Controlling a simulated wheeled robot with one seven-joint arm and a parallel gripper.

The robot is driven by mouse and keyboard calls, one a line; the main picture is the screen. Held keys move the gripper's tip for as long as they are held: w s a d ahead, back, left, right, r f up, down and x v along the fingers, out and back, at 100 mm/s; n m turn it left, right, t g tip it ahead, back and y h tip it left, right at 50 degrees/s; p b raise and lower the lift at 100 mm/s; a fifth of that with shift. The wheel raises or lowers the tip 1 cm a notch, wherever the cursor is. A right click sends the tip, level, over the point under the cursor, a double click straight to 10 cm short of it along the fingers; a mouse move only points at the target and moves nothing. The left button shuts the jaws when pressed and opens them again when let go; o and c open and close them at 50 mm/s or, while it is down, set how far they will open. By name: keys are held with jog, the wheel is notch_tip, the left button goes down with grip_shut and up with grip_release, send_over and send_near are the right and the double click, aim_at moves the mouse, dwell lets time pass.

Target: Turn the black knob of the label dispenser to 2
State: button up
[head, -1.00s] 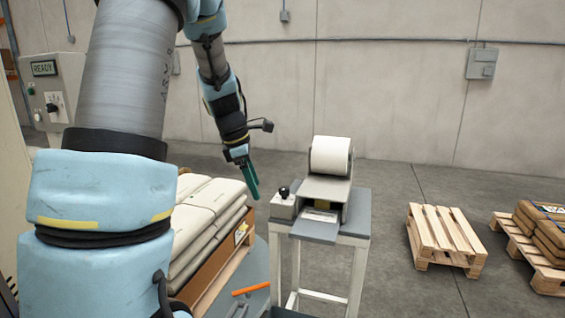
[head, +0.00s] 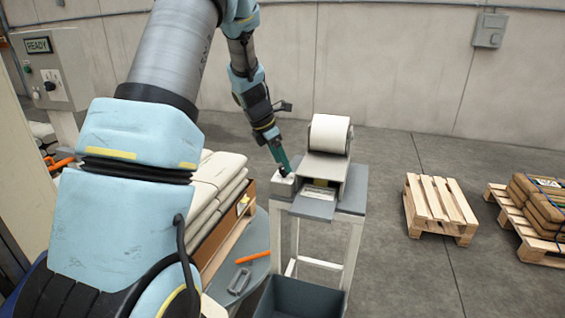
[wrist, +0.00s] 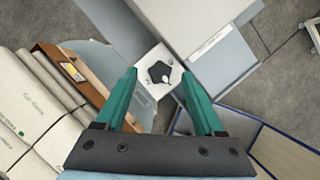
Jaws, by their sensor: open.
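The label dispenser (head: 325,165) stands on a small grey table, with a white paper roll on top. Its black knob (wrist: 159,72) sits on a white box at the dispenser's side, and a white mark shows on the knob. In the head view my gripper (head: 284,168) is right over the knob and mostly hides it. In the wrist view my gripper (wrist: 162,82) is open, with a teal finger on each side of the knob's direction. I cannot tell whether the fingers touch the knob. No dial numbers are readable.
A grey bin (head: 300,298) is in front of the dispenser table. An empty wooden pallet (head: 438,205) and a pallet with brown sacks (head: 540,210) stand right. A READY panel (head: 50,75) is far left.

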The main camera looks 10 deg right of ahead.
jog(key=shift+x, duration=0.85)
jog(key=shift+c, duration=0.2)
grip_shut()
